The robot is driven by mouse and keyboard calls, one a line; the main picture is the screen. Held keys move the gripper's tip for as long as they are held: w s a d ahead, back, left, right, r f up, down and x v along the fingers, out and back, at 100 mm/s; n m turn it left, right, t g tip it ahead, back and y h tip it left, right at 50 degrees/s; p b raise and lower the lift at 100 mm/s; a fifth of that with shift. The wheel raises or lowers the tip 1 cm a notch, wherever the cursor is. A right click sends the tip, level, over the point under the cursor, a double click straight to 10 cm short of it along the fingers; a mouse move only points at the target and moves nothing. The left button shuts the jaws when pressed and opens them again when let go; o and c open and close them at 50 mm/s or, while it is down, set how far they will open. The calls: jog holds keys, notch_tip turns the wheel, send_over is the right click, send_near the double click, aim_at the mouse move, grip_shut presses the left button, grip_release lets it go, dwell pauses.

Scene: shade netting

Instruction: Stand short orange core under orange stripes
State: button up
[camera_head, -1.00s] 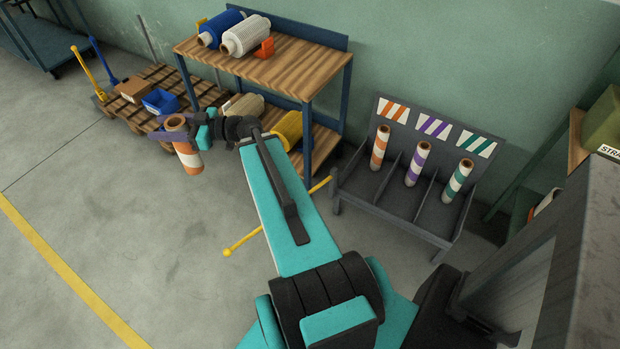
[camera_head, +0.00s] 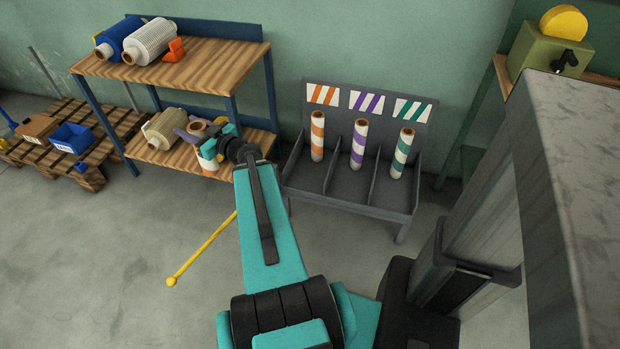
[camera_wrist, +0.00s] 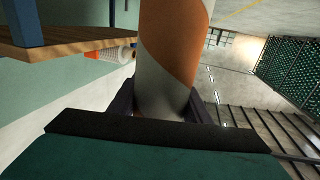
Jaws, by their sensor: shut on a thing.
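My gripper (camera_head: 199,133) is shut on the short orange core (camera_head: 208,156), which has spiral orange and white stripes. The core is held upright or nearly so, in front of the bench's lower shelf in the head view. In the wrist view the core (camera_wrist: 168,50) stands between the fingers. The orange stripes panel (camera_head: 323,93) is at the left of the grey rack's (camera_head: 374,205) back. Below it stands a tall orange-striped core (camera_head: 317,138), with bare floor in front of it in that left compartment.
A purple core (camera_head: 358,146) and a green core (camera_head: 402,154) stand in the other compartments, split by dividers. The wooden bench (camera_head: 200,72) holding rolls is left of the rack. A yellow pole (camera_head: 203,247) juts out low beside my arm.

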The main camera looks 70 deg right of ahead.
jog(key=s+d+f+m+g+h+b, duration=0.5)
jog(key=s+d+f+b, duration=0.3)
jog(key=s+d+f, duration=0.3)
jog(key=s+d+f+m+g+h+b, duration=0.4)
jog(key=s+d+f+h+b, duration=0.3)
jog(key=s+d+f, duration=0.4)
jog(key=s+f, duration=0.3)
jog(key=s, duration=0.2)
jog(key=s+f+m+b, duration=0.1)
jog(key=s+f, duration=0.2)
jog(key=s, duration=0.3)
jog(key=shift+s+f+g+b, duration=0.3)
jog(key=shift+f+g, duration=0.05)
jog(key=shift+g, duration=0.05)
jog(key=f+b+x, duration=0.1)
jog(key=b+x, duration=0.3)
jog(key=x, duration=1.2)
jog(key=shift+w, duration=0.35)
jog(key=shift+a, duration=0.1)
jog(key=shift+f+b, duration=0.9)
jog(key=shift+f, duration=0.95)
